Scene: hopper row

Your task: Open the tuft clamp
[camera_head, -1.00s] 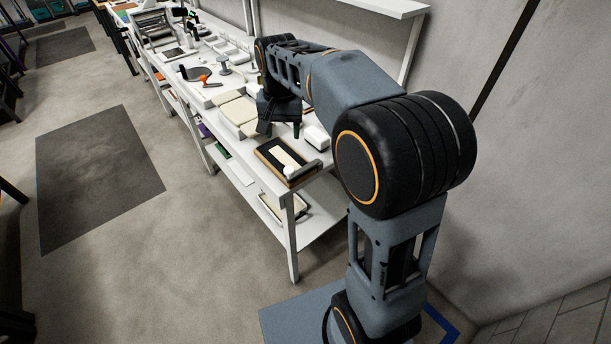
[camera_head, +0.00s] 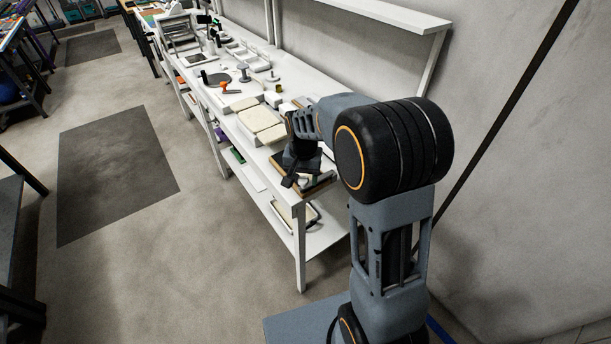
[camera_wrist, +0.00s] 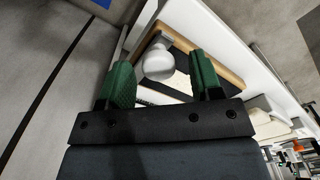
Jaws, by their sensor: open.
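A wood-rimmed black board (camera_wrist: 188,44) lies at the near end of the bench, with a pale flat piece (camera_wrist: 178,84) on it. A white, round-ended part (camera_wrist: 157,63) stands at its edge, probably belonging to the tuft clamp; I cannot tell for sure. My gripper (camera_wrist: 160,75) is open, its green fingers on either side of the white part in the wrist view. No contact is visible. In the head view my gripper (camera_head: 289,180) is over the board and hides most of it.
The white bench (camera_head: 299,240) runs away to the back left. Cream pads (camera_head: 262,118), an orange-handled device (camera_head: 228,87) and several small items stand farther along it. A lower shelf holds a tray (camera_head: 300,217). A wall shelf (camera_head: 395,15) hangs above. The floor to the left is open.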

